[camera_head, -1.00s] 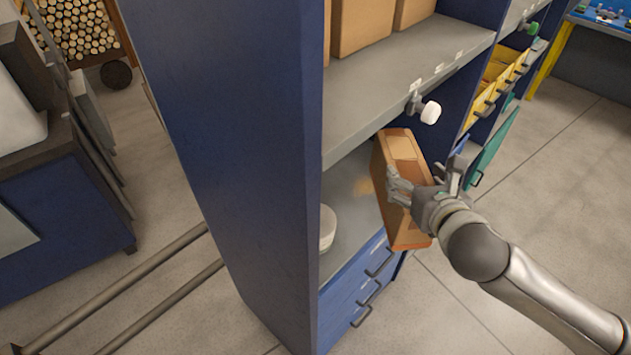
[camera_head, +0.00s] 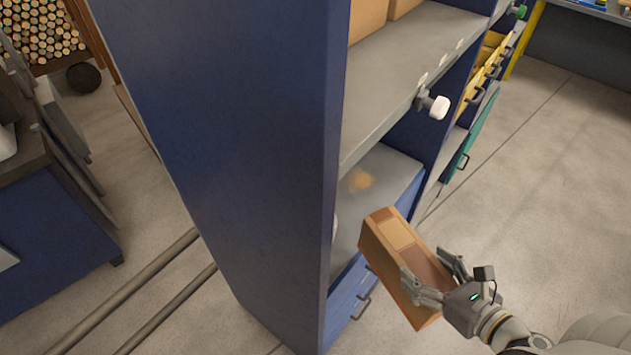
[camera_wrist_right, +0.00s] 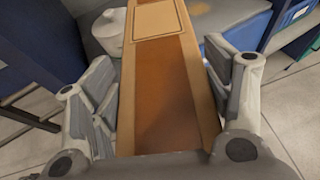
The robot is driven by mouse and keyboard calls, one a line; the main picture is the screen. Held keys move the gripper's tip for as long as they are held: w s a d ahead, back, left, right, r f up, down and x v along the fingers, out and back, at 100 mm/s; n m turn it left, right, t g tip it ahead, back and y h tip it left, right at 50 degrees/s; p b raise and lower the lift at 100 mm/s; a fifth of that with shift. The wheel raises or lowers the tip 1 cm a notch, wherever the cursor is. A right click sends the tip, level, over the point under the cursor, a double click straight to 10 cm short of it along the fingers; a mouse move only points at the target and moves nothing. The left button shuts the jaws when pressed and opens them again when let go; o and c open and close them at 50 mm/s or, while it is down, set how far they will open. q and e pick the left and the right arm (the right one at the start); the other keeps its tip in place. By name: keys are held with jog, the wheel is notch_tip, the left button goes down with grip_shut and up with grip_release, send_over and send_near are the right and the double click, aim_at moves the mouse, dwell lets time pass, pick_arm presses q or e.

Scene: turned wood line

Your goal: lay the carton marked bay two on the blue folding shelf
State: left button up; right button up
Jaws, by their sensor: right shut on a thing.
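A brown carton (camera_head: 402,262) with a paler label panel is tilted in front of the blue cabinet's lower opening. My right gripper (camera_head: 432,280) is shut on the carton, with a finger on each side. In the right wrist view the carton (camera_wrist_right: 165,95) runs away from the camera between the two fingers (camera_wrist_right: 160,100). No bay marking can be read on it. The blue folding shelf cannot be made out in these views. My left gripper is not in view.
A lower grey surface (camera_head: 385,170) is partly clear. A white round container (camera_wrist_right: 108,32) stands inside. Open floor (camera_head: 540,190) lies to the right.

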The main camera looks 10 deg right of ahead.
aim_at(406, 248)
jog(key=shift+s+f, duration=0.15)
jog(key=shift+s, duration=0.1)
jog(key=shift+y, duration=0.3)
jog(key=w, duration=0.2)
jog(key=w+a+p, duration=0.1)
jog(key=w, duration=0.2)
jog(key=shift+a+p, duration=0.15)
jog(key=shift+p, duration=0.15)
pick_arm(q)
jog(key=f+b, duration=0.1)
jog(key=b, duration=0.1)
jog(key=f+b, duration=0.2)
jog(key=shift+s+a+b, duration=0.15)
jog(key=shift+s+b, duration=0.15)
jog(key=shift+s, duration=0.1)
pick_arm(e)
jog(key=w+a+f, duration=0.2)
jog(key=w+a, duration=0.1)
jog(key=w, duration=0.9)
jog(key=w+a+f, duration=0.1)
jog(key=w+a, duration=0.3)
jog(key=w, duration=0.9)
jog(key=shift+w+a+f, duration=0.15)
jog(key=shift+w+f, duration=0.15)
jog(key=shift+f, duration=0.05)
